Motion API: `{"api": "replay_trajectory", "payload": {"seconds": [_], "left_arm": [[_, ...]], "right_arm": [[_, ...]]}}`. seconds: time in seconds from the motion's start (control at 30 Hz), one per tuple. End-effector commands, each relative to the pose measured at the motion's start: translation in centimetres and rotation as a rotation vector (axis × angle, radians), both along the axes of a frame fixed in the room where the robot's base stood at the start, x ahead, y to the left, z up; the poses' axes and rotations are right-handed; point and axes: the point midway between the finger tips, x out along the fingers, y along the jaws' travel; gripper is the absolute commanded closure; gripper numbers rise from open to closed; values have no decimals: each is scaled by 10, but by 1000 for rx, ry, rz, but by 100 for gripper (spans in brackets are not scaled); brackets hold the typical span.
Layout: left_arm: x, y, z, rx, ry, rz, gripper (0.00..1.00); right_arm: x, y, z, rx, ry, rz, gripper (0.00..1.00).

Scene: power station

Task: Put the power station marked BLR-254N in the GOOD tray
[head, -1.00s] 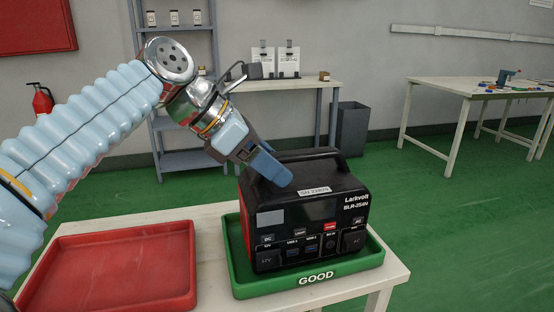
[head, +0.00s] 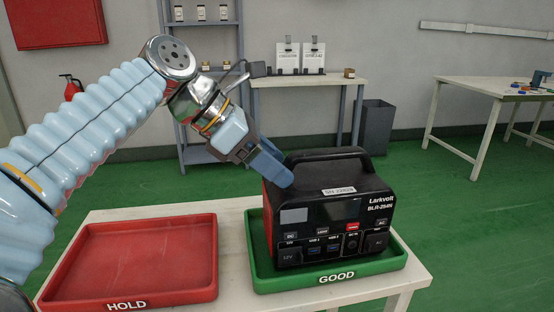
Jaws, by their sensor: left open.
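The black power station (head: 328,220) marked Larkvolt BLR-254N stands upright in the green tray (head: 335,279) labelled GOOD. Its handle (head: 325,155) arches over the top, and its red side shows at the left. My left gripper (head: 271,172) is open at the upper left edge of the power station, with its blue fingers pointing down and right. I cannot tell whether the fingers touch the casing. My right gripper is not in view.
An empty red tray (head: 135,262) labelled HOLD is beside the green tray on the white table (head: 235,207). Behind are a shelf rack (head: 205,110), a back bench (head: 300,82), a dark bin (head: 377,128) and another table (head: 500,90) at right. Green floor lies between.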

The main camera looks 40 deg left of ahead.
Motion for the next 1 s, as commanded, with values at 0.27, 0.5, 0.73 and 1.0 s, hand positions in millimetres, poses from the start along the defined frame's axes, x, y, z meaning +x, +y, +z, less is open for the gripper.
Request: {"api": "replay_trajectory", "payload": {"seconds": [0.27, 0.5, 0.73, 1.0], "left_arm": [[0, 0, 0, 0, 0, 0, 29], [0, 0, 0, 0, 0, 0, 6], [-1, 1, -3, 2, 11, 0, 6], [-26, 23, 37, 1, 2, 4, 6]], "right_arm": [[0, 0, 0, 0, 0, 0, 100], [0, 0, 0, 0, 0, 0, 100], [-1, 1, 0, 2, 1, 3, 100], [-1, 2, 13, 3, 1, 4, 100]]}}
